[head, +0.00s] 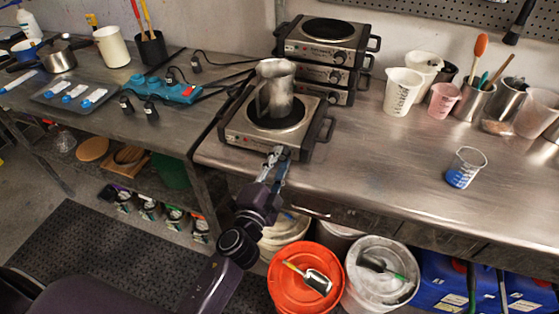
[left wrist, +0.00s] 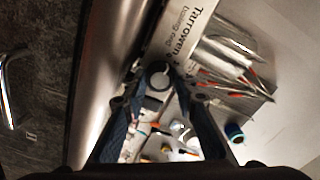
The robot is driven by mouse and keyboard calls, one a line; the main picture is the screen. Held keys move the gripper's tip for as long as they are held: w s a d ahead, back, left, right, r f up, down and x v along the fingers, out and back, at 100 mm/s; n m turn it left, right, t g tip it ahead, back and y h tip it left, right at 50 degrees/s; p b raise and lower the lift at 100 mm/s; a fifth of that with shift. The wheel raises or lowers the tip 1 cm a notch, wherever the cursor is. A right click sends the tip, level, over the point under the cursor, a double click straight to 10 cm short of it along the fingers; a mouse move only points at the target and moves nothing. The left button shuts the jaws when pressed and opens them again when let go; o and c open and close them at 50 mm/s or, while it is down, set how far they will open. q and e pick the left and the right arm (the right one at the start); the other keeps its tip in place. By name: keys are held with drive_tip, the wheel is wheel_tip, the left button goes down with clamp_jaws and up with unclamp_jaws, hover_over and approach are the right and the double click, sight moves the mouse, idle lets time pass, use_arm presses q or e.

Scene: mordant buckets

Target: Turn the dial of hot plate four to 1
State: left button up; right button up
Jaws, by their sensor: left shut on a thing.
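A single hot plate (head: 302,143) with a black round burner stands near the front edge of the steel bench, with a metal jug (head: 275,88) on it. My left gripper (head: 277,156) is at its front face, and its fingers hide the dial in the head view. In the left wrist view the hot plate's pale panel (left wrist: 177,35) with printed lettering shows, and the round dial (left wrist: 158,74) sits between the fingertips (left wrist: 160,77). The gripper is shut on the dial. The dial's setting and the plate's number cannot be read. My right gripper is out of view.
Stacked hot plates (head: 318,45) stand behind. Cups (head: 403,92), tool pots and a beaker (head: 465,168) with blue liquid stand to the right. A blue power strip (head: 172,90) lies on the left table. An orange-lidded bucket (head: 305,262) is below.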

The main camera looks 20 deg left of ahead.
use_arm(q)
drive_tip(key=shift+m, duration=2.9)
drive_tip(key=o, duration=1.2)
drive_tip(key=shift+c, duration=0.2)
drive_tip(key=shift+f, duration=0.1)
drive_tip(key=shift+s, duration=0.25)
drive_tip(key=s, duration=0.7)
drive_tip(key=shift+s, duration=0.25)
drive_tip(key=shift+a, duration=0.1)
